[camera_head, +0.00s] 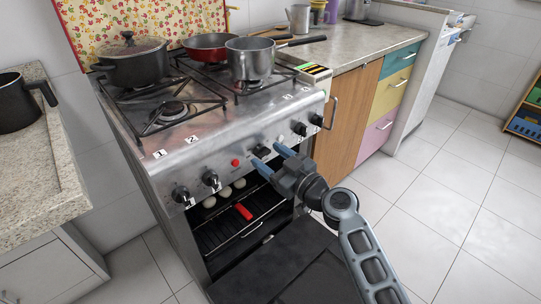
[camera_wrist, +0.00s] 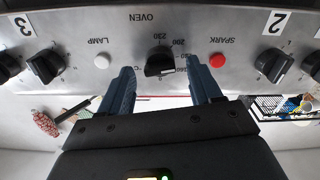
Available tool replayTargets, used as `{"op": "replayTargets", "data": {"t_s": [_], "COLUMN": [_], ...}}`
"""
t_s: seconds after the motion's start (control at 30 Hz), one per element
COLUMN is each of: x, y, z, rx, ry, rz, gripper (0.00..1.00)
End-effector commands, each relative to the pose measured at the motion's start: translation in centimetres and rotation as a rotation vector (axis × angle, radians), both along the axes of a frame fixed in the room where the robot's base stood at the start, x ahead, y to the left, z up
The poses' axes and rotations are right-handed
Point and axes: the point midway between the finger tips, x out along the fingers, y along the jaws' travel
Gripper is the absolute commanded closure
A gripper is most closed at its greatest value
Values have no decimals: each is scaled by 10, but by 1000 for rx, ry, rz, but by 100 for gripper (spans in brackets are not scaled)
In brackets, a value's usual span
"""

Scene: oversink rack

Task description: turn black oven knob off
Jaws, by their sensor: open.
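The black oven knob (camera_wrist: 160,65) is centred ahead of my gripper in the wrist view, below the upside-down OVEN label and temperature marks. It also shows in the head view (camera_head: 261,150), partly crowded by the fingers. My gripper (camera_head: 266,156) is open, with its blue fingers pointing at the stove's front panel. In the wrist view one finger lies to the left of the knob and one to the right, with gaps on both sides. I cannot tell whether the fingertips reach past the knob's face. The knob's exact setting is hard to read.
The red SPARK button (camera_wrist: 217,60) and white LAMP button (camera_wrist: 101,61) flank the knob, with burner knobs (camera_wrist: 272,64) further out. The oven door (camera_head: 290,265) hangs open below my arm. A black pot (camera_head: 133,60), red pan (camera_head: 208,47) and steel pot (camera_head: 250,60) stand on top.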

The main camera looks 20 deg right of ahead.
Motion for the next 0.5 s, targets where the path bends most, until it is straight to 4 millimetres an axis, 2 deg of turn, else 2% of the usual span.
{"op": "replayTargets", "data": {"t_s": [0.33,0.5], "x": [4,4], "y": [1,1], "z": [0,0], "rx": [-1,-1], "ry": [0,0], "rz": [0,0], "gripper": [37,53]}}
